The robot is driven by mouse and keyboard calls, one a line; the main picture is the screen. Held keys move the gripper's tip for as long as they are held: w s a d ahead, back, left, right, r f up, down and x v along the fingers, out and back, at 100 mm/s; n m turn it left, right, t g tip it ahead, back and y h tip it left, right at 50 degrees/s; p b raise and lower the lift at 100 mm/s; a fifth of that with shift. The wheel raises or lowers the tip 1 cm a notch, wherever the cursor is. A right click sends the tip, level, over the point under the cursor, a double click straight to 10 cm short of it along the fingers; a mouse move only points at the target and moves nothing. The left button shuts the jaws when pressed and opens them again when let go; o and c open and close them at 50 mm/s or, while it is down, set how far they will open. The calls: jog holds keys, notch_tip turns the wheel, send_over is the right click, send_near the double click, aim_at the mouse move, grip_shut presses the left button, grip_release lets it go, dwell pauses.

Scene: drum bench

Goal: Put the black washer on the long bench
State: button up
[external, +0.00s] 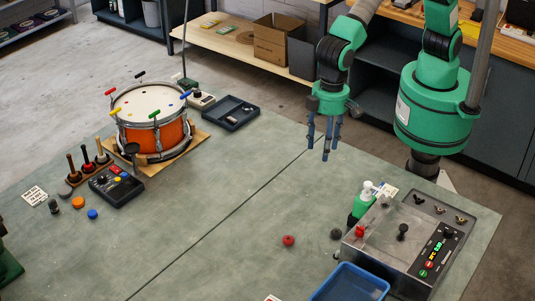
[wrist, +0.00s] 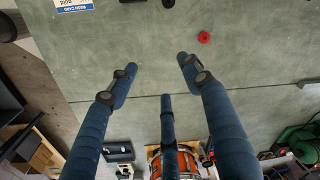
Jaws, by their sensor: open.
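My gripper (external: 324,148) has blue fingers, spread open and empty. It hangs in the air near the far edge of the grey-green bench top (external: 215,215). In the wrist view the fingers of my gripper (wrist: 160,78) reach up the picture with bare bench between them. A small dark round piece (external: 336,234), possibly the black washer, lies on the bench beside the metal machine; I cannot make out a hole. A dark piece (wrist: 168,3) also shows at the top edge of the wrist view. My gripper is well apart from it. I cannot tell which surface is the long bench.
A red round piece (external: 288,240) lies left of the dark one. The metal machine (external: 385,245), a green bottle (external: 362,202) and a blue bin (external: 350,283) stand at the right. An orange drum (external: 152,122) and black tray (external: 231,112) are at the back left. The bench middle is clear.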

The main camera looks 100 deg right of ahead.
jog(key=s+a+f, duration=0.3)
jog(key=a+f, duration=0.7)
jog(key=shift+a+f+g+h, duration=0.25)
jog(key=shift+f+g+h, duration=0.05)
jog(key=shift+s+f, duration=0.1)
send_over(337, 232)
jog(key=shift+w+f, duration=0.15)
jog(key=shift+f, duration=1.95)
jog(key=shift+w+f, duration=0.1)
jog(key=shift+f, duration=2)
jog(key=shift+s+f+b, duration=0.2)
jog(key=shift+f+b, duration=0.15)
jog(key=shift+f, duration=2.25)
jog(key=c, duration=0.8)
